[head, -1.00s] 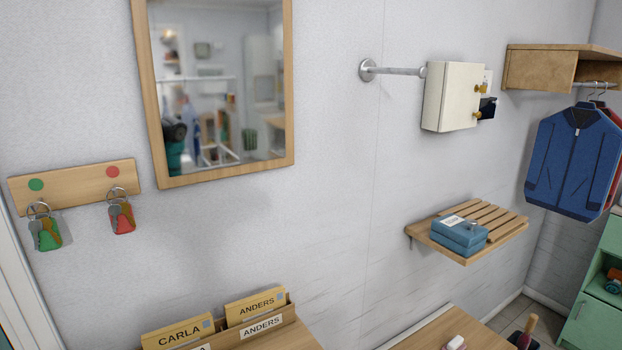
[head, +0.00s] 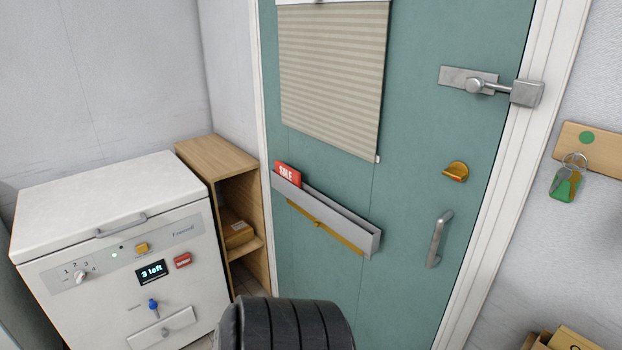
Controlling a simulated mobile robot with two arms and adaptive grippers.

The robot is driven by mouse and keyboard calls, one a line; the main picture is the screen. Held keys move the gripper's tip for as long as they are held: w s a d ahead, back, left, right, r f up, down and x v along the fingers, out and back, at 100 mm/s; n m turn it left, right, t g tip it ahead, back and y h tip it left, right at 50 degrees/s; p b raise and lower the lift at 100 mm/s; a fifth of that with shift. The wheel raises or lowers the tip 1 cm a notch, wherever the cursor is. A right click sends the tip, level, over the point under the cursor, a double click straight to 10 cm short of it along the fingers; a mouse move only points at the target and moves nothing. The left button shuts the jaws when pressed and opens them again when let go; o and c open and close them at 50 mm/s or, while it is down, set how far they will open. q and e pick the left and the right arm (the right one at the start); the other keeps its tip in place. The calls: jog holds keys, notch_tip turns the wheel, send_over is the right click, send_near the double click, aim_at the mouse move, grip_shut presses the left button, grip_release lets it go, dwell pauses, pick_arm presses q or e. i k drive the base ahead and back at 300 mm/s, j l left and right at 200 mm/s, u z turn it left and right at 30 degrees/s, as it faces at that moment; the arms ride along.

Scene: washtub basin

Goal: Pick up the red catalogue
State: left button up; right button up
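The red catalogue (head: 288,174), marked SALE, stands upright in the left end of a grey letter tray (head: 340,221) on the teal door. Only its upper part shows above the tray's rim; the rest is hidden inside. Neither of my grippers is in the head view.
A teal door (head: 415,140) has a blind, a steel bolt (head: 470,82), a brass knob (head: 455,171) and a handle (head: 439,238). A white chest appliance (head: 110,215) and wooden shelf (head: 212,158) stand left of it. A black ribbed cylinder (head: 290,325) fills the bottom middle.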

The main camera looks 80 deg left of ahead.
aim_at(294, 177)
jog(key=u, duration=2.7)
